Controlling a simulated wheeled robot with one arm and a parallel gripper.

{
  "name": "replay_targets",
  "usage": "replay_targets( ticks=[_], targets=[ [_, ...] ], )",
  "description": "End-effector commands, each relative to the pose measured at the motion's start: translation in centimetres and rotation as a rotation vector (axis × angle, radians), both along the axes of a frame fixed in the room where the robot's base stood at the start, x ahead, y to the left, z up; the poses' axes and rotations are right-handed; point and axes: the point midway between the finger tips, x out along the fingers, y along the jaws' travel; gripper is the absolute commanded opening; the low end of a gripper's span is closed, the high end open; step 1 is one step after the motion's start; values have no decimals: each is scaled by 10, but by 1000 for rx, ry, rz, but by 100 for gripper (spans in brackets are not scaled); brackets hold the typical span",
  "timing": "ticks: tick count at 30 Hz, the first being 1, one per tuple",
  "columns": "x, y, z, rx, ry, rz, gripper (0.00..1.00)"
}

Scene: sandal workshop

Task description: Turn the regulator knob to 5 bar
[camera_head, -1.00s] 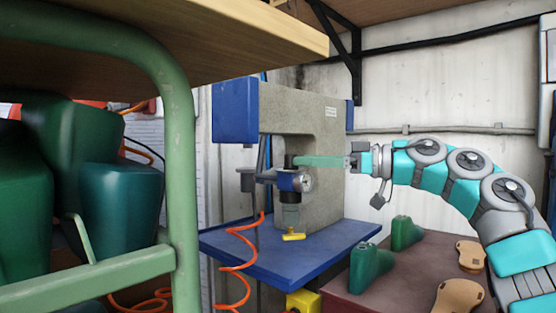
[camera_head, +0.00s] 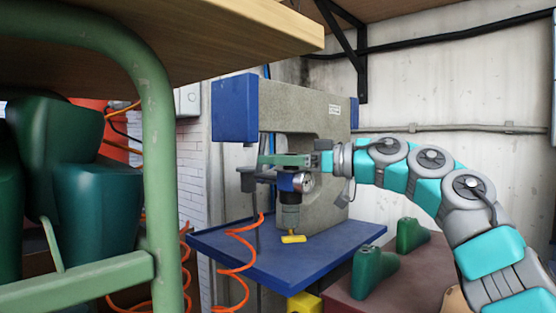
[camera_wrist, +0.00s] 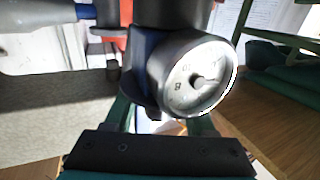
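The air regulator (camera_head: 288,182) hangs at the front of the press, with a blue body, a round gauge and a grey bowl below. Its dark knob is at the top, mostly hidden by my gripper in the head view. My gripper (camera_head: 270,160) has its green fingers level at knob height, pointing left. In the wrist view, which looks upside down, the gauge (camera_wrist: 197,78) is close ahead and blocks the knob. The fingers show apart on either side, with a pale gap between them. Contact with the knob cannot be seen, and the gauge reading is too small to tell.
The grey press (camera_head: 325,125) stands close behind the regulator on a blue table (camera_head: 340,247). An orange coiled hose (camera_head: 238,262) hangs in front. Green shoe lasts (camera_head: 372,270) stand at right. A green frame (camera_head: 165,180) and a wooden top (camera_head: 230,35) are near at left.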

Motion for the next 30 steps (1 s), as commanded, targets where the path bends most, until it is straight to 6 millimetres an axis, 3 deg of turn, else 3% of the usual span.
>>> replay_targets(
  ticks=[2, 14, 30],
  targets=[
    [0, 0, 0, 0, 0, 0, 45],
    [0, 0, 0, 0, 0, -1, 0],
    [2, -1, 0, -5, -3, -52, 0]
  ],
)
